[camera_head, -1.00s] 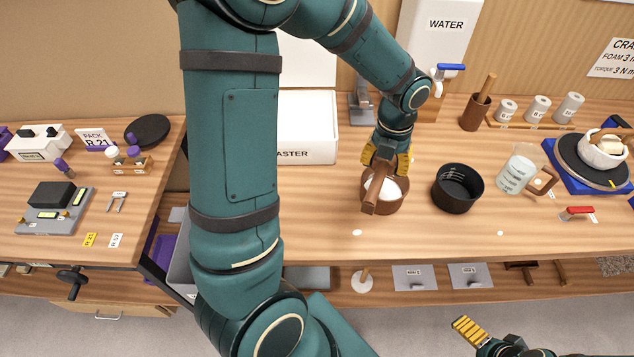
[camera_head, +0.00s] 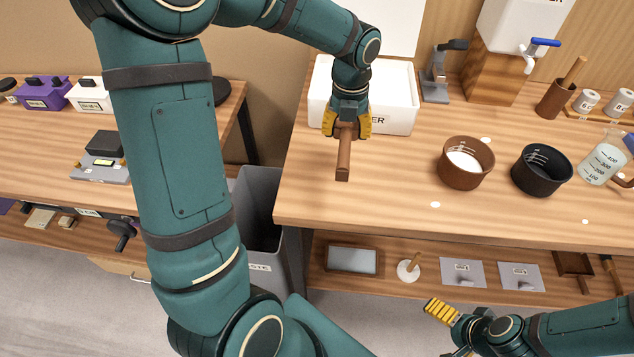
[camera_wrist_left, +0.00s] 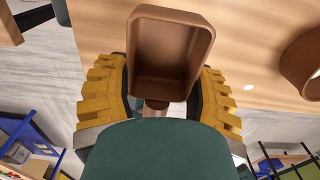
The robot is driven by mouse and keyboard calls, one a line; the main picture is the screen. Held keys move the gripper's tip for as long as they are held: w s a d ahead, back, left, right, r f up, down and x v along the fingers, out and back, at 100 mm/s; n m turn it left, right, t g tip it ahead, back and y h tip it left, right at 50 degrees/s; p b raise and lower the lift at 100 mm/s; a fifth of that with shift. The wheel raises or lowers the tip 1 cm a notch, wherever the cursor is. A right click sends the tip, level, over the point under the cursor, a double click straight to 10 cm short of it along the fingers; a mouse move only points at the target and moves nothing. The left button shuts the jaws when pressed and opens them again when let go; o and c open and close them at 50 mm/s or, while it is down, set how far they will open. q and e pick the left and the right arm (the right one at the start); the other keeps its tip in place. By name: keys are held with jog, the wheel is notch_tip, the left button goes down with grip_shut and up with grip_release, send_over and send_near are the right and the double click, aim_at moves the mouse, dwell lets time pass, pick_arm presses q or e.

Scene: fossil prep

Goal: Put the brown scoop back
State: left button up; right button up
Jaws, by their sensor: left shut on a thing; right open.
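The brown scoop (camera_head: 343,160) is held by its handle in my left gripper (camera_head: 347,122), which is shut on it. It is in front of the white plaster box (camera_head: 398,103), left of the brown bowl. In the left wrist view the scoop (camera_wrist_left: 168,50) shows an empty brown hollow beyond the yellow fingers (camera_wrist_left: 160,103). The plaster box stands at the back of the bench, its label partly hidden by my left gripper. My right gripper (camera_head: 448,333) is open and empty, low at the front of the bench.
A brown bowl (camera_head: 466,178) with white contents and a black bowl (camera_head: 541,172) stand right of the scoop. A beaker (camera_head: 603,163) is further right. A grey tool stand (camera_head: 435,80) and the water tank (camera_head: 520,35) are behind. A grey waste bin (camera_head: 262,225) stands left of the bench.

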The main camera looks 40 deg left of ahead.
pick_arm(q)
jog(key=shift+s+a+f, duration=0.1)
jog(key=shift+a+f, duration=0.05)
jog(key=shift+f, duration=0.05)
notch_tip(320, 180, down, 5)
jog(key=shift+f+b, duration=0.15)
jog(key=shift+b, duration=0.55)
jog(key=shift+f+b, duration=0.55)
jog(key=shift+f, duration=1.6)
jog(key=shift+f, duration=0.1)
jog(key=o, duration=1.3)
notch_tip(320, 180, up, 12)
jog(key=p, duration=0.2)
jog(key=shift+p, duration=0.4)
